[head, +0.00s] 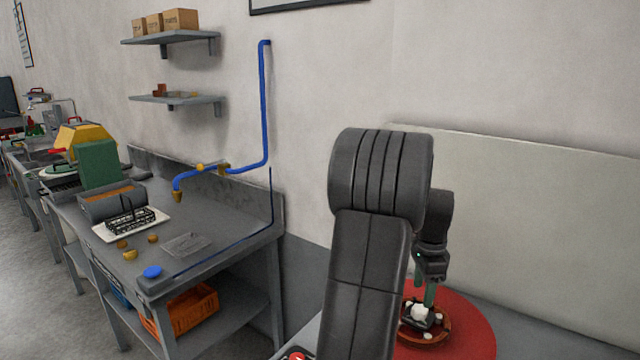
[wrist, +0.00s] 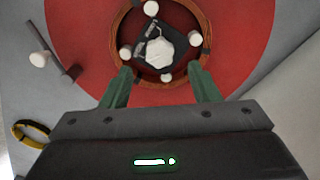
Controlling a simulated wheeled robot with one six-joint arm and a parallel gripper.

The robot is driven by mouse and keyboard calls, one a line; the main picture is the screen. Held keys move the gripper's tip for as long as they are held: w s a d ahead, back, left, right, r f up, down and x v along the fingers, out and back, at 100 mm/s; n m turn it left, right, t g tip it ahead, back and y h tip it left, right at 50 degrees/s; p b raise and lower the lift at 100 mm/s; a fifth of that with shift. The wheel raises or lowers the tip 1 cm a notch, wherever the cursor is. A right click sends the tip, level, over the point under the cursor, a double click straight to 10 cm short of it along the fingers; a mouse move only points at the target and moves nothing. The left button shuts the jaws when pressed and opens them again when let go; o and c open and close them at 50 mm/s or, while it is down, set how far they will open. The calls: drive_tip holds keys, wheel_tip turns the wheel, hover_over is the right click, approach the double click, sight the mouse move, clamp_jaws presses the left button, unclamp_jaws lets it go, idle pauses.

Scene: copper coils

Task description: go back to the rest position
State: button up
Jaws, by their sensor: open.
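My gripper (wrist: 159,90) is open, with its two green fingers apart in the wrist view. It also shows in the head view (head: 430,296), pointing down over the red round surface. Beyond the fingertips is a copper-coloured ring (wrist: 123,27) with several white knobs around it. A dark holder with a white faceted piece (wrist: 160,52) sits inside the ring.
A grey bench (head: 215,215) on the left carries a white tray with a black rack (head: 130,222) and a blue pipe (head: 264,110) above. An orange crate (head: 193,312) is on its lower shelf. In the wrist view, a dark bar with a white knob (wrist: 40,58) lies left of the ring.

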sight(420, 308)
wheel_tip(420, 308, down, 6)
drive_tip(key=shift+r, duration=0.15)
drive_tip(key=shift+r, duration=0.1)
